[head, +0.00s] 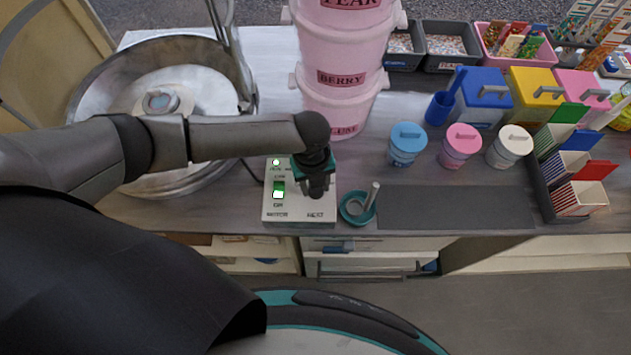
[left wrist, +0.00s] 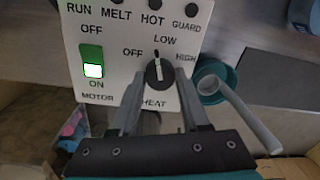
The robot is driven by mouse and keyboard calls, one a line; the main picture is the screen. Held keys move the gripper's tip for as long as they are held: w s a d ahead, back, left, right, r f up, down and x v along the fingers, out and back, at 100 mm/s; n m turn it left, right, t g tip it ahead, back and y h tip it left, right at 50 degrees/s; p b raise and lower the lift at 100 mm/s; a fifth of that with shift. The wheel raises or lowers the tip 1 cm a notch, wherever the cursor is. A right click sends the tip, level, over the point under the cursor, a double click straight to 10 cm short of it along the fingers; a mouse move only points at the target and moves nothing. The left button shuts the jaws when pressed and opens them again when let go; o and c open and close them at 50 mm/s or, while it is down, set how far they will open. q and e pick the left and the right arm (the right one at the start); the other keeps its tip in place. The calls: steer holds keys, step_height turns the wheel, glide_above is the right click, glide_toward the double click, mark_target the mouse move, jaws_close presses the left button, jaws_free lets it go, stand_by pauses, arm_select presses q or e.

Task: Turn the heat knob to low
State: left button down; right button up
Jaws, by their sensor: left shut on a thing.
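The control box (head: 293,213) is white and stands near the front edge of the counter, left of the middle in the head view. Its black heat knob (left wrist: 160,73) shows in the left wrist view, with OFF, LOW and HIGH printed around it. The knob's white mark points nearly straight up, close to LOW and slightly to its left. My left gripper (head: 316,188) comes down over the box from above. In the left wrist view its fingers (left wrist: 160,88) are on both sides of the knob, shut on it. In the head view the gripper hides the knob.
A green-lit motor switch (left wrist: 92,63) is beside the knob, at ON. A teal bowl with a pale handle (head: 356,208) stands right beside the box. A large metal bowl (head: 95,85) is at left, pink tubs (head: 345,50) behind. A dark mat (head: 455,207) lies bare at right.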

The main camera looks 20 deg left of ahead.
arm_select(q)
steer(key=shift+m, duration=1.7)
steer(key=shift+c, duration=1.9)
jaws_free()
step_height(320, 180, up, 15)
steer(key=p, duration=0.1)
steer(key=shift+a, duration=0.4)
steer(key=shift+s, duration=0.15)
